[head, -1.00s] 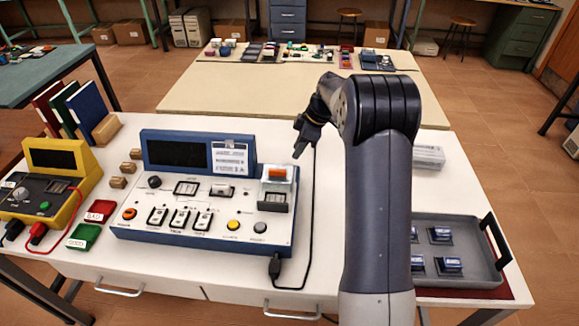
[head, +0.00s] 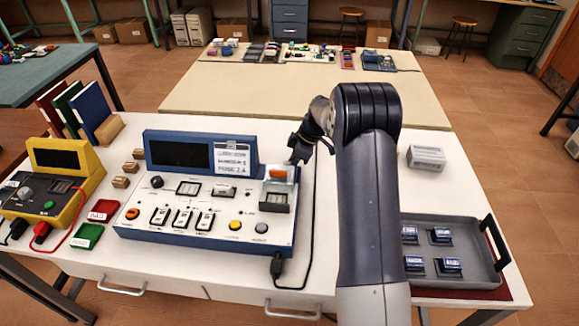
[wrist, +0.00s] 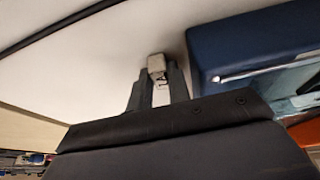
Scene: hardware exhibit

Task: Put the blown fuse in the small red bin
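The small red bin (head: 103,210) lies on the white table left of the blue test panel (head: 200,200), behind the small green bin (head: 87,236). My gripper (head: 300,150) is near the panel's back right corner, beside the fuse holder with an orange part (head: 278,175). In the wrist view my gripper (wrist: 159,82) has its fingers around a small whitish piece with a beige end (wrist: 157,63), with a dark mark on it. It looks like a fuse, but I cannot tell if it is blown. The panel's blue edge (wrist: 225,50) is just right of it.
A grey tray (head: 462,276) with several blue-and-white parts lies at the right. A white box (head: 427,158) stands behind it. A yellow meter (head: 50,185), wooden blocks (head: 120,182) and books (head: 75,115) are at the left. A black cable (head: 312,220) runs beside the panel.

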